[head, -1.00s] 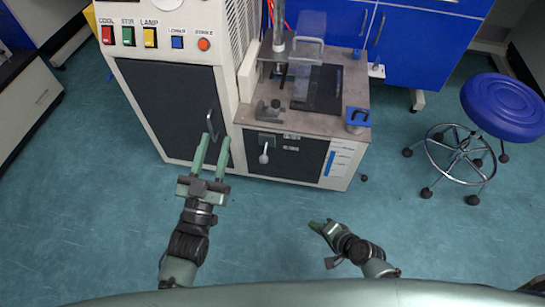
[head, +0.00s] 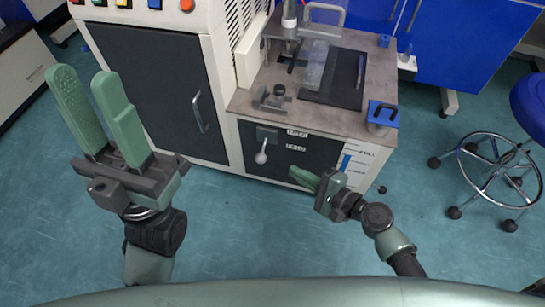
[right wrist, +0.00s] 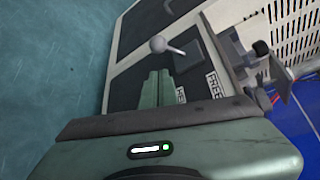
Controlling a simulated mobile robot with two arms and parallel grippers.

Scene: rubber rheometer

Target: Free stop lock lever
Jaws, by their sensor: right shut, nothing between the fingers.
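A small pale lever (head: 261,152) with a round knob sits on the dark front panel (head: 290,157) of the machine, below the bench top. It also shows in the right wrist view (right wrist: 165,47), just past the fingertips. I take it for the stop lock lever. My right gripper (head: 298,174) is right of and below the lever, in front of the panel. Its green fingers (right wrist: 156,78) are together and empty, pointing towards the lever, with no clear contact. My left gripper (head: 85,78) is open and empty, raised at the left, well away from the lever.
The bench top (head: 330,122) carries a clamp-like block (head: 270,98), a dark plate (head: 335,75) and a blue-topped fixture (head: 382,115). A dark cabinet door (head: 155,85) stands to the left. A wheeled stool (head: 490,175) is at the right. The floor in front is clear.

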